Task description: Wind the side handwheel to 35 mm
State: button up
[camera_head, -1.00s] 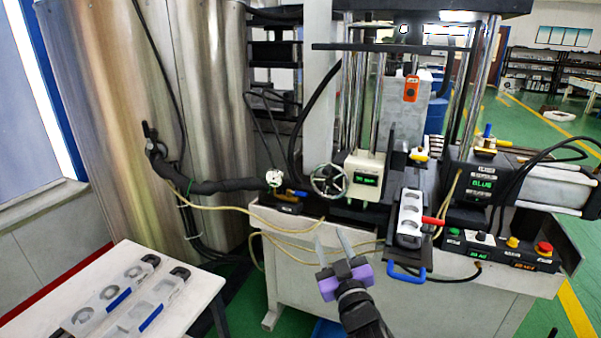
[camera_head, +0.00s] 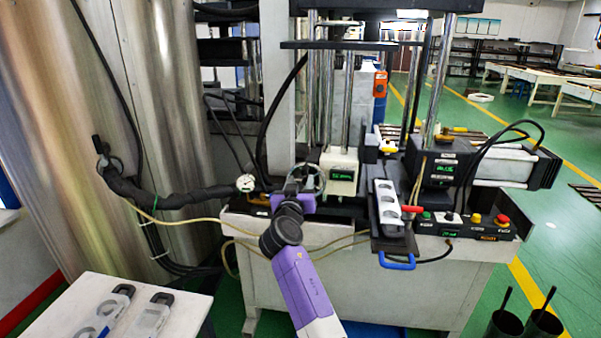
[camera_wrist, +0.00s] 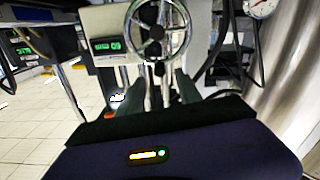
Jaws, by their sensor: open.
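The handwheel (camera_head: 321,178) is a spoked metal wheel on the left side of a cream box (camera_head: 340,160) with a green digital display (camera_head: 343,175). The display's digits are too small to read surely. In the wrist view the handwheel (camera_wrist: 157,30) stands upright just beyond my fingers, near the top middle, with the display (camera_wrist: 107,45) to its left. My gripper (camera_wrist: 155,90) is open, its two fingers pointing at the wheel with nothing between them. In the head view my purple gripper (camera_head: 296,192) is in front of the wheel and hides its lower left part.
A round gauge (camera_head: 245,183) and a black hose (camera_head: 175,190) are left of the wheel. A white table (camera_head: 165,320) with mould parts is at lower left.

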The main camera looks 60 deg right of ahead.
aim_at(304, 174)
jog(key=p+x, duration=0.1)
jog(key=x, duration=0.5)
jog(key=shift+d, duration=0.25)
jog(key=shift+c, duration=0.2)
grip_shut()
dwell(1.0)
